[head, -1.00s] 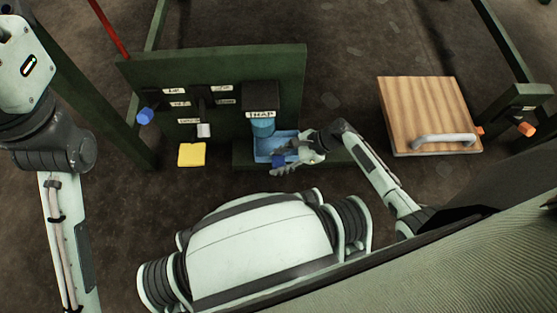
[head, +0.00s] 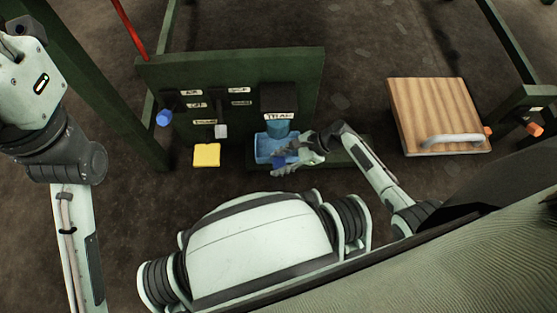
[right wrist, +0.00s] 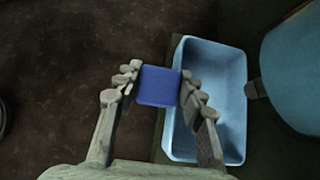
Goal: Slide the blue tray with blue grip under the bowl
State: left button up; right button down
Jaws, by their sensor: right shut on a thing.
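The light blue tray (head: 263,150) lies on the low green ledge below the bowl in the head view. It also shows in the right wrist view (right wrist: 215,90), empty. Its dark blue grip (right wrist: 158,86) is between the fingers of my right gripper (right wrist: 160,85), which is shut on it. The right gripper shows in the head view (head: 284,163), partly covering the tray. The blue bowl (head: 281,128) sits under the label "TRAP" and overlaps the tray's far part there. In the right wrist view the bowl (right wrist: 292,70) is right of the tray. My left gripper is out of view.
A green panel (head: 225,75) stands behind the bowl, with labels and a blue knob (head: 163,118). A yellow square (head: 206,155) is left of the tray. A wooden board with a metal handle (head: 440,105) lies at the right. Bare floor shows around them.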

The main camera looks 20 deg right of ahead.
jog(key=shift+s+a, duration=0.15)
jog(key=shift+a, duration=0.25)
jog(key=c, duration=1)
grip_release()
jog(key=shift+o, duration=0.2)
jog(key=shift+d, duration=0.1)
jog(key=shift+d, duration=0.1)
jog(key=shift+d+r, duration=0.2)
jog(key=shift+d, duration=0.05)
jog(key=v, duration=1.1)
jog(key=shift+s, duration=0.1)
